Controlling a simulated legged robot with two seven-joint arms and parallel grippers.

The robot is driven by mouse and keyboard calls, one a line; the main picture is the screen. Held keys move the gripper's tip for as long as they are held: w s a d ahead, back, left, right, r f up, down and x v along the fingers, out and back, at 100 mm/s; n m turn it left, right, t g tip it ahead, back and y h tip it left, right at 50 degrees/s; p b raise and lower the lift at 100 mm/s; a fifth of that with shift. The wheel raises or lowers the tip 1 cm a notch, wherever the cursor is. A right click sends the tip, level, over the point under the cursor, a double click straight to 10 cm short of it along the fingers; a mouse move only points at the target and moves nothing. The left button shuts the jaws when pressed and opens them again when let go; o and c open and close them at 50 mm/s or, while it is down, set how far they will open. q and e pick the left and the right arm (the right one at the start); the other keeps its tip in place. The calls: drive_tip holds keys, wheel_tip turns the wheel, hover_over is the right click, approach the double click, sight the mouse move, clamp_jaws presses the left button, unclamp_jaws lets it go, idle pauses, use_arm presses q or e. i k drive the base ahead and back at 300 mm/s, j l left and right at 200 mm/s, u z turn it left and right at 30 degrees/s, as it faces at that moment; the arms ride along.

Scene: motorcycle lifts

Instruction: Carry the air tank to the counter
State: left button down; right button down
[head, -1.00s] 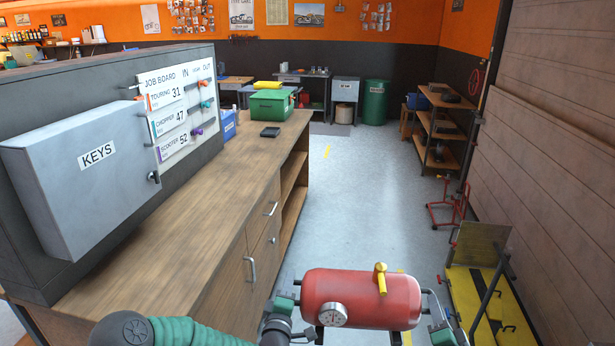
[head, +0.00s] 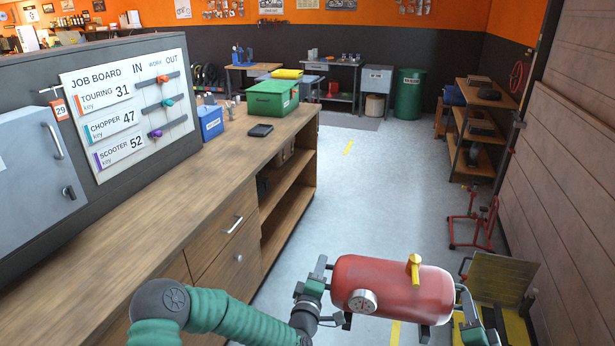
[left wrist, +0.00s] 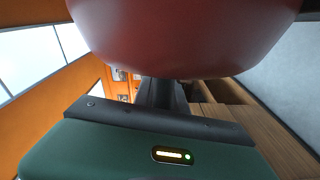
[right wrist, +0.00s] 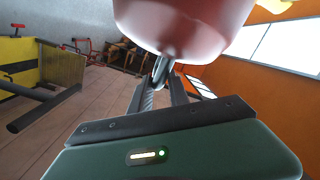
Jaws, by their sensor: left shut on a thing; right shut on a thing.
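The red air tank (head: 395,288) has a yellow valve on top and a round gauge on its front. It is held up in front of me, right of the counter (head: 130,265) and over the floor. My left gripper (head: 324,283) is shut on the tank's left end. My right gripper (head: 463,300) is shut on its right end. The tank's red underside fills the top of the left wrist view (left wrist: 185,35) and of the right wrist view (right wrist: 185,25). The exact finger contact is largely hidden there.
On the counter stand a green box (head: 273,98), a blue bin (head: 211,122) and a dark flat object (head: 260,130). The near countertop is bare. A red stand (head: 472,222) and a yellow platform (head: 505,285) are at right. The aisle floor (head: 375,190) is clear.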

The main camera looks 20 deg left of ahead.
sight(177, 202)
drive_tip(key=i+l, duration=0.15)
drive_tip(key=i, duration=0.5)
drive_tip(key=i+l, duration=0.15)
drive_tip(key=i, duration=0.45)
drive_tip(key=i+u, duration=0.3)
drive_tip(key=u, duration=0.15)
drive_tip(key=i+l+u, duration=0.2)
drive_tip(key=u, duration=0.25)
drive_tip(key=i+u, duration=0.1)
drive_tip(key=u, duration=1.2)
drive_tip(key=i+l+u, duration=0.1)
drive_tip(key=u, duration=0.2)
drive_tip(key=i+l+u, duration=0.3)
drive_tip(key=i+l, duration=0.85)
